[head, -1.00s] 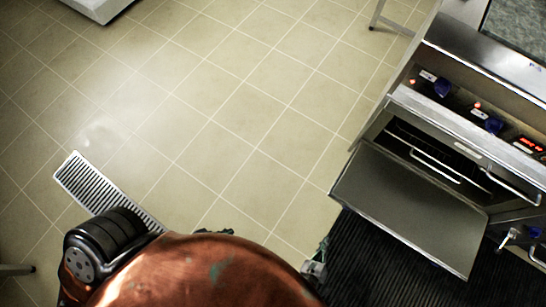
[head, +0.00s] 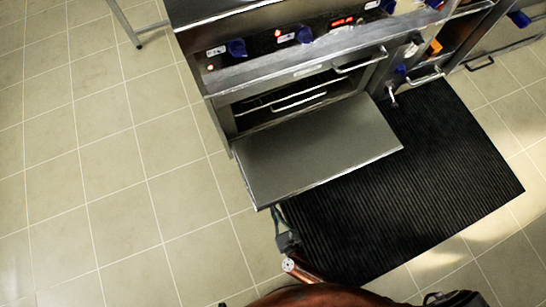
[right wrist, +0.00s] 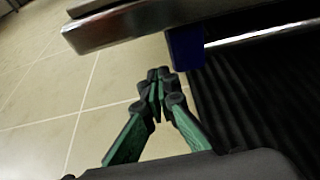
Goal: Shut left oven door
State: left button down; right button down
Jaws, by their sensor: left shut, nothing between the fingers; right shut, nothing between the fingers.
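The left oven door (head: 315,150) is a flat grey metal panel. It hangs open, folded down and out from the oven (head: 290,65), and the dark cavity (head: 285,103) with its racks shows behind it. My right gripper (head: 279,214) is at the door's outer edge, near its front left corner, partly hidden by it. In the right wrist view its green and black fingers (right wrist: 157,84) are closed together with nothing between them. The door's metal edge (right wrist: 120,30) lies just beyond and above the fingertips; I cannot tell whether they touch. My left gripper is not in view.
A black ribbed mat (head: 400,195) lies on the floor under and right of the door. Blue knobs (head: 304,35) line the oven front. More units with handles (head: 427,75) stand to the right. The tiled floor (head: 110,200) on the left is clear.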

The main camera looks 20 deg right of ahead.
notch_tip(320, 180, up, 4)
jog(key=shift+r, duration=0.1)
dwell(0.6)
